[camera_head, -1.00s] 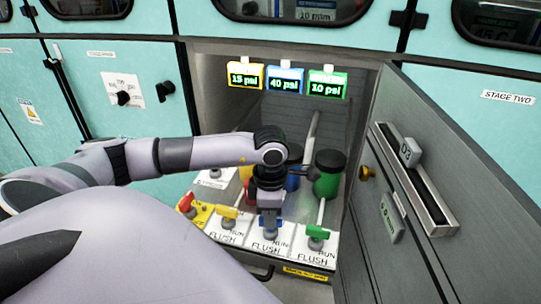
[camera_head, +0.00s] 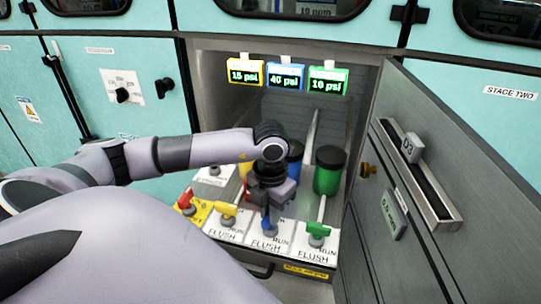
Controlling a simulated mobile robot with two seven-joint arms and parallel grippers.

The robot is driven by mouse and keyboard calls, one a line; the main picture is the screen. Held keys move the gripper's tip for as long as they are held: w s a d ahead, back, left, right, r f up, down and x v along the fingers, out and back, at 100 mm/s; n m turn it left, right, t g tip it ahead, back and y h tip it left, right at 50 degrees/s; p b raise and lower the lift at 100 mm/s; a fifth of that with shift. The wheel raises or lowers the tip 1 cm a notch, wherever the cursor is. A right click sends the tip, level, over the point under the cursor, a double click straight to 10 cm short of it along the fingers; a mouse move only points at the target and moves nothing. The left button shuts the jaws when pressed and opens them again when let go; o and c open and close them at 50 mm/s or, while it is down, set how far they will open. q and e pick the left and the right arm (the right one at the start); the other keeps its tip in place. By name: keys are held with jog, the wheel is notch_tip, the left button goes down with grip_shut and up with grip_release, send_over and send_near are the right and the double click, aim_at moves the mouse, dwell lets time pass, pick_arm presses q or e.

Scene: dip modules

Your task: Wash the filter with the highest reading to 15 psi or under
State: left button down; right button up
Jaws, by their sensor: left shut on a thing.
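Three displays hang at the back of the bay: the yellow one (camera_head: 245,73) reads 15 psi, the blue one (camera_head: 285,77) reads 40 psi and the green one (camera_head: 327,82) reads 10 psi. The blue filter (camera_head: 295,150) is partly hidden behind my left arm. The green filter (camera_head: 329,171) stands clear to its right; the yellow one (camera_head: 244,168) is mostly hidden. My left gripper (camera_head: 268,207) is shut on the blue lever (camera_head: 266,223) on the middle RUN/FLUSH plate (camera_head: 267,243). Its fingertips are small and partly hidden. My right gripper is not in view.
A yellow lever (camera_head: 228,210) stands to the left and a green lever (camera_head: 317,230) to the right, close to my gripper. A red handle (camera_head: 185,199) is at the far left. The open grey door (camera_head: 420,180) bounds the bay on the right.

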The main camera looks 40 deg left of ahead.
pick_arm(q)
jog(key=shift+r+n, duration=0.1)
jog(key=shift+n, duration=2.2)
jog(key=shift+w, duration=0.1)
jog(key=c, duration=1.1)
grip_release()
jog(key=shift+r, duration=3.6)
